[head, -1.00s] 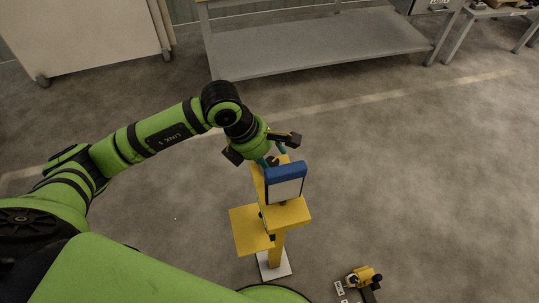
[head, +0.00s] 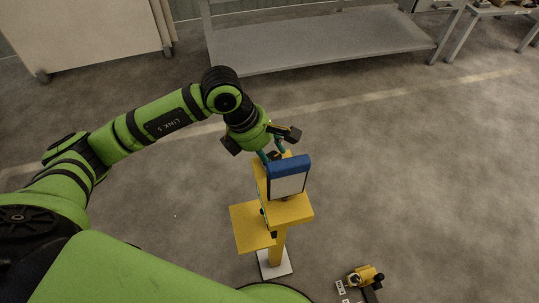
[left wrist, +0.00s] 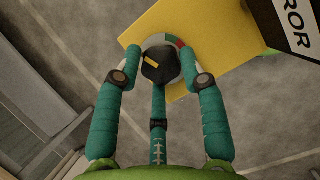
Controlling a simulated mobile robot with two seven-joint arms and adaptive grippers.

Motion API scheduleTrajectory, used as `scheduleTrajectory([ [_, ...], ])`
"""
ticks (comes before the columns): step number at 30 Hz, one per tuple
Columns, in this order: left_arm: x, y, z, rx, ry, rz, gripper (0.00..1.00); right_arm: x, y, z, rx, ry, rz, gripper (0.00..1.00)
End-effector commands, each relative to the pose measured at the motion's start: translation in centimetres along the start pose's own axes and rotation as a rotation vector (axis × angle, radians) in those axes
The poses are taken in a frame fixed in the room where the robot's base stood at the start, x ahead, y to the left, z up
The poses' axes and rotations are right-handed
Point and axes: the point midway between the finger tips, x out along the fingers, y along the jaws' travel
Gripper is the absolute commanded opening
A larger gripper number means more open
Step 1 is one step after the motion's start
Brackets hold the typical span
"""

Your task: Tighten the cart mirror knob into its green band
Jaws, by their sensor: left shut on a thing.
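The knob (left wrist: 160,68) is black with a short yellow mark and sits on a yellow plate (left wrist: 215,35). A grey ring (left wrist: 158,40) shows behind it, with a red patch at its right; I cannot make out the green band. My left gripper (left wrist: 161,68) is shut on the knob, its teal fingers on both sides and a third below. In the head view, my left gripper (head: 273,152) is at the top of the yellow stand (head: 291,211), behind the blue-topped mirror panel (head: 288,182). The panel hides part of the knob area.
The mirror's dark body with a white label (left wrist: 298,28) is close by at the upper right of the wrist view. A small yellow-and-black thing (head: 364,276) is at the lower right. A grey bench (head: 320,43) stands behind.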

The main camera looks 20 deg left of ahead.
Motion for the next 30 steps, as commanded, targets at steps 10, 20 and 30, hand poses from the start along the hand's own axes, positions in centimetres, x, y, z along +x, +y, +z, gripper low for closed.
scheduleTrajectory([
  [10,0.5,0.2,0.3,0.275,-0.016,-0.106,0.08,5.2,0.0,0.2,0.0,0.004,0.001,0.0],
  [20,0.3,0.2,0.5,0.499,-0.016,-0.199,0.08,8.4,0.0,0.3,0.001,0.007,0.001,0.0],
  [30,0.1,0.1,0.6,0.612,-0.015,-0.249,0.08,9.7,0.0,0.4,0.001,0.007,0.002,0.0],
])
